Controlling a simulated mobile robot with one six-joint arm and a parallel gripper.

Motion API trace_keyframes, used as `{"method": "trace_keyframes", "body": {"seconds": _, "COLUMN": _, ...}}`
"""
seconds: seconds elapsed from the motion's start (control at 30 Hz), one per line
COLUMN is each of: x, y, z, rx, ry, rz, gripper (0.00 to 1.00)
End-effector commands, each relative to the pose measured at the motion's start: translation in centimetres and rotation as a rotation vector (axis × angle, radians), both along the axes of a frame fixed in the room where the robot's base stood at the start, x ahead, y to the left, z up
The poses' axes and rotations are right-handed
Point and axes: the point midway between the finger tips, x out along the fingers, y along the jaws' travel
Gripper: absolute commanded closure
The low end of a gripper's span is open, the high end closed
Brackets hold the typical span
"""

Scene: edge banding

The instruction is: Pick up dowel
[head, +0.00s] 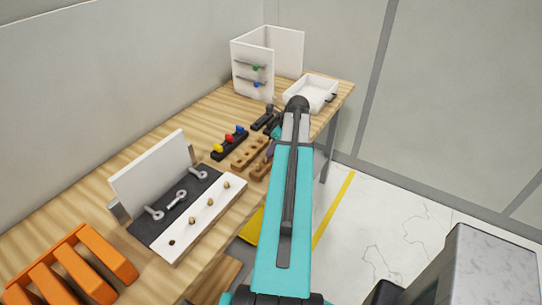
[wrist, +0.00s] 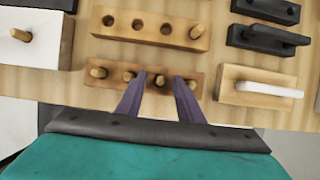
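In the wrist view a wooden block (wrist: 112,84) holds a row of several short light dowels standing upright. My gripper (wrist: 161,79) has two purple fingers, spread apart over this block. One dowel (wrist: 160,82) stands in the gap between the fingertips, with space visible on both sides. Another dowel (wrist: 98,72) stands at the block's left end, clear of the fingers; those beside the fingers are partly covered. In the head view the dowel block (head: 261,168) is partly hidden behind my arm. A white panel (head: 217,205) there holds several dowels, with one dark open hole at its near end.
A second wooden block (wrist: 150,29) with empty holes lies just behind the dowel block. A wooden block with a white bar (wrist: 268,90) sits to the right. Black holders (wrist: 262,38) stand behind it. Orange racks (head: 75,270) and a white tray (head: 312,92) are on the bench.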

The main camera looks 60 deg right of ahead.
Motion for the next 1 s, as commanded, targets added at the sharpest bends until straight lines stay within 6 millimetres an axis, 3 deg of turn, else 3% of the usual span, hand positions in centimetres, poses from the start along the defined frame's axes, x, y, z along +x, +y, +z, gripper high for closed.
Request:
{"method": "trace_keyframes", "body": {"seconds": 0.03, "x": 0.0, "y": 0.0, "z": 0.0, "rx": 0.000, "ry": 0.000, "rz": 0.000, "gripper": 0.70}}
{"method": "trace_keyframes", "body": {"seconds": 0.2, "x": 0.0, "y": 0.0, "z": 0.0, "rx": 0.000, "ry": 0.000, "rz": 0.000, "gripper": 0.98}}
{"method": "trace_keyframes", "body": {"seconds": 0.23, "x": 0.0, "y": 0.0, "z": 0.0, "rx": 0.000, "ry": 0.000, "rz": 0.000, "gripper": 1.00}}
{"method": "trace_keyframes", "body": {"seconds": 0.77, "x": 0.0, "y": 0.0, "z": 0.2, "rx": -0.001, "ry": 0.000, "rz": 0.000, "gripper": 1.00}}
{"method": "trace_keyframes", "body": {"seconds": 1.0, "x": 0.0, "y": -0.1, "z": 1.1, "rx": -0.001, "ry": -0.001, "rz": 0.000, "gripper": 1.00}}
